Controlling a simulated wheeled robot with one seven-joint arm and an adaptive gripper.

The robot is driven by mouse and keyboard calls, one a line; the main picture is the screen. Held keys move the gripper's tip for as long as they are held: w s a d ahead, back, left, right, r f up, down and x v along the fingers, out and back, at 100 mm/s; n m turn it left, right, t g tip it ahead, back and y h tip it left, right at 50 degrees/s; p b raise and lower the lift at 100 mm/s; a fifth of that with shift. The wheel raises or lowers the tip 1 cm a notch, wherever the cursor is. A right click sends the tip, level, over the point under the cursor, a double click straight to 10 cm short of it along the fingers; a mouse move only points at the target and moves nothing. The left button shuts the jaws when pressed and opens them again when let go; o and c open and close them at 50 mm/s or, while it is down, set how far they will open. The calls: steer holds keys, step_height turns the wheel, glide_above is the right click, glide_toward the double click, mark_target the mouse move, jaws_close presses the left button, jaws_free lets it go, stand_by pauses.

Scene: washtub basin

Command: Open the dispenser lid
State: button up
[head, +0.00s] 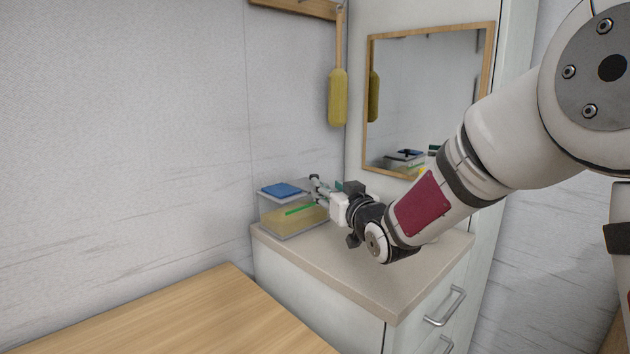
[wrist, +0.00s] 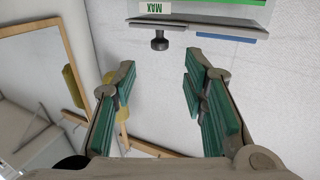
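The dispenser (head: 292,221) is a clear box with yellowish contents and a green stripe, on the counter against the wall. Its lid looks shut, with a blue pad (head: 282,190) on top. In the wrist view, the dispenser (wrist: 205,12) shows upside down at the top edge with a MAX label. A dark knob (wrist: 160,41) sticks out from its lid (wrist: 196,29). My gripper (head: 316,188) is at the right side of the dispenser. In the wrist view, my gripper (wrist: 160,66) is open and empty, its green-padded fingers apart, with the knob just beyond the fingertips and not touched.
The dispenser stands on a beige counter (head: 385,285) above drawers. A wood-framed mirror (head: 425,90) is behind my arm, and a yellow brush (head: 338,97) hangs from a wooden rail. A wooden tabletop (head: 210,315) is at the front left. The counter's front part is clear.

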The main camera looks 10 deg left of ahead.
mark_target(314, 175)
steer(key=b+x, duration=0.1)
steer(key=x, duration=0.9)
steer(key=shift+w, duration=0.15)
steer(key=shift+c, duration=0.4)
jaws_close()
